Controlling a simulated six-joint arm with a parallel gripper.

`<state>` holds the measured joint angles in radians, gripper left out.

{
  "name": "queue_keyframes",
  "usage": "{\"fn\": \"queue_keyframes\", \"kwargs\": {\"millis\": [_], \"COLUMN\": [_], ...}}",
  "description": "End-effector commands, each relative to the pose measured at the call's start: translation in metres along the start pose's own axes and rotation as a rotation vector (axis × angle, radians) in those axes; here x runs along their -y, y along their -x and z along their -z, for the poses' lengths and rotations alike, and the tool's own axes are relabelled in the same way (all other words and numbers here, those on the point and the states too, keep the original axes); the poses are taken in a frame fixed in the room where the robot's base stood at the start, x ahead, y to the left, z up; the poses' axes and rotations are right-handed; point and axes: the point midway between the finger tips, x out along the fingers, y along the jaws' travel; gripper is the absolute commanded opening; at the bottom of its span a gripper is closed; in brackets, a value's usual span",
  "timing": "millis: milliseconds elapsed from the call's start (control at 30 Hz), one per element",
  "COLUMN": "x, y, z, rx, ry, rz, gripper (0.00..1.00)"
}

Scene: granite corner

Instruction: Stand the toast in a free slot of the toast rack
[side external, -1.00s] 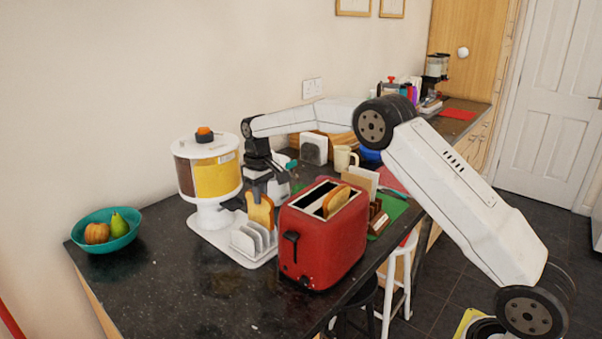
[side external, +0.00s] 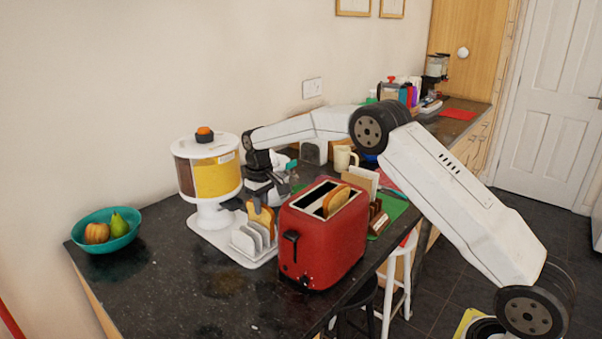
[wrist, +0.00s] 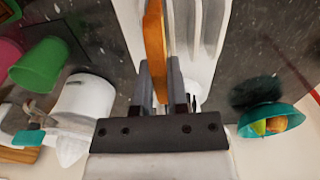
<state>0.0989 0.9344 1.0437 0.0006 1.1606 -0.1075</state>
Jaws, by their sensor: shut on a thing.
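A golden slice of toast (side external: 262,216) is held upright in my gripper (side external: 266,196). The toast also shows edge-on in the wrist view (wrist: 154,45), between the fingers (wrist: 160,82). The white toast rack (side external: 243,243) stands on the counter, and its dividers (wrist: 197,25) are right beside the toast in the wrist view. The toast's lower part is hidden behind the front dividers in the side view, so I cannot tell how deep it sits in a slot.
A red toaster (side external: 322,245) with another slice (side external: 336,201) in it stands close right of the rack. A cereal dispenser (side external: 210,180) stands close behind left. A teal fruit bowl (side external: 106,242) is at far left. The front counter is clear.

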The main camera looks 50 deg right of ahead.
Motion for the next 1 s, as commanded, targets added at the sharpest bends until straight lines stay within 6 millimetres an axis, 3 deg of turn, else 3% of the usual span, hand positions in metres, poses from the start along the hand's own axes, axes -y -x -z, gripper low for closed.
{"fn": "queue_keyframes", "kwargs": {"millis": [200,233,333,733,1000], "x": [0.000,0.000,0.000,0.000,0.000], "y": [0.000,0.000,0.000,0.002,0.015], "z": [0.000,0.000,0.000,0.000,0.000], "rx": [0.000,0.000,0.000,0.000,-0.001], "ry": [0.000,0.000,0.000,0.000,0.000], "rz": [0.000,0.000,0.000,0.000,0.000], "gripper": [0.00,0.27,0.59,0.59,0.59]}}
